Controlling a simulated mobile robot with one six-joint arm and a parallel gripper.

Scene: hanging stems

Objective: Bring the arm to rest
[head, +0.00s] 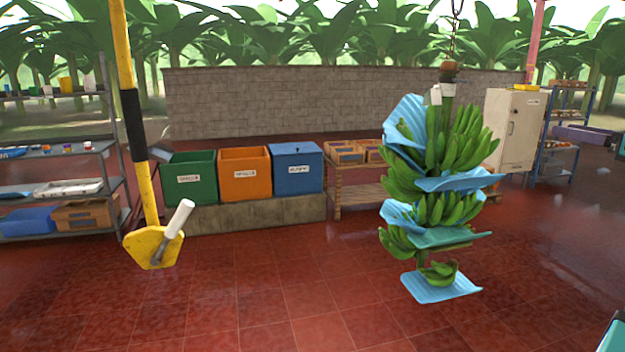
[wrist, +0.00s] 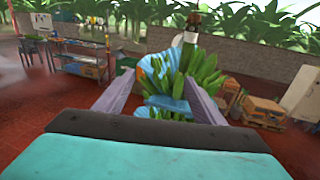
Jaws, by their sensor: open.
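My gripper (wrist: 158,80) shows in the wrist view with its two grey-purple fingers apart and nothing held between them. Its dark and teal body fills the bottom of that view. A hanging stem of green bananas with blue sheets between its tiers (head: 445,150) hangs from a chain right of centre in the head view. It also shows in the wrist view (wrist: 180,75), framed between the fingers and beyond them. I see no contact, but cannot tell the exact distance. The fingers do not show in the head view.
A yellow pole (head: 142,180) with a black band and a white handle stands at left. Green (head: 188,185), orange (head: 245,188) and blue (head: 296,180) bins stand behind. Shelves (head: 60,160) are far left, a white cabinet (head: 512,130) right. The red floor is clear.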

